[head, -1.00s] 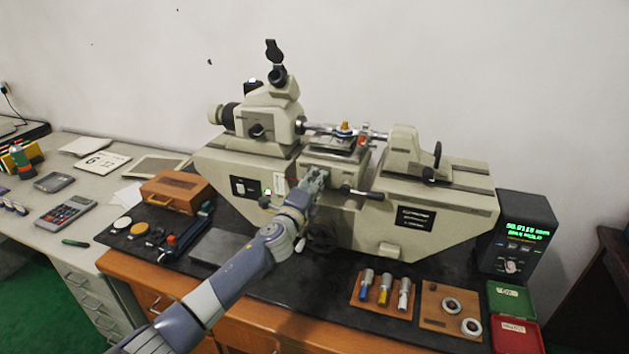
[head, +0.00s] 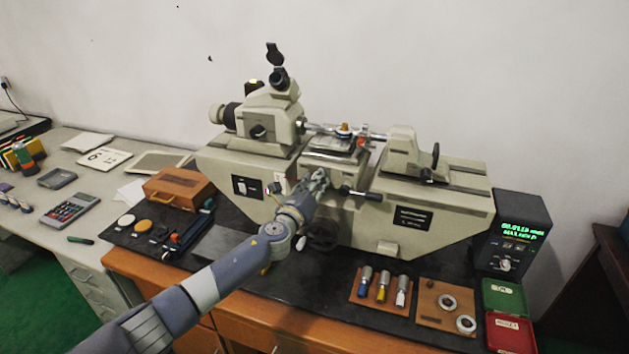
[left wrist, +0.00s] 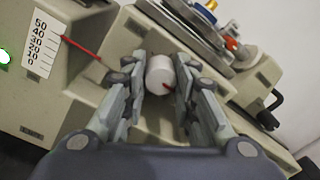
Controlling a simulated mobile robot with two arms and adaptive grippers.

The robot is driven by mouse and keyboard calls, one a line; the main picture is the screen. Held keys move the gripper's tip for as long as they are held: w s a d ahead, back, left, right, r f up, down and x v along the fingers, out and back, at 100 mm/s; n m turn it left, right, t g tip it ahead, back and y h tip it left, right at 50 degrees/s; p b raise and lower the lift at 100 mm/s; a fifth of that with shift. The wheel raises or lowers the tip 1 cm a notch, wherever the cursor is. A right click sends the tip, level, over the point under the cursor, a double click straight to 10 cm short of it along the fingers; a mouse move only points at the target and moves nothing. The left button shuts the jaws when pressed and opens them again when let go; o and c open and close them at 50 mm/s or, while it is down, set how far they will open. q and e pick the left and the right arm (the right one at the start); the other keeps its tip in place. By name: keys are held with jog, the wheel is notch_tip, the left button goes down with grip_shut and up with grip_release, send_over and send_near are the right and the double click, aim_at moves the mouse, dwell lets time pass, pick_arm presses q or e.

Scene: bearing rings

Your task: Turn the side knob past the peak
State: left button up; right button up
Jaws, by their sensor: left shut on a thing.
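My left gripper (left wrist: 160,88) is shut on the knob, one finger on each side, as the left wrist view shows. In the head view my left gripper (head: 318,182) is at the middle of the machine's front and hides the knob. A scale (left wrist: 42,46) marked 0 to 50 has a red pointer (left wrist: 82,48) near its upper part. My right gripper is not in view.
A black crank (head: 356,192) sticks out right of my gripper, and a dark handwheel (head: 321,236) sits below. A display box (head: 522,236) stands at the right. Plug gauges (head: 382,287) and rings (head: 448,303) lie in front. A wooden box (head: 179,189) is at the left.

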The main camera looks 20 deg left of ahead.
pick_arm(q)
jog(key=shift+f+m, duration=0.2)
jog(key=shift+m, duration=0.2)
jog(key=o, duration=1.1)
jog(key=shift+r, duration=0.1)
jog(key=s, duration=1.2)
jog(key=shift+a, duration=0.4)
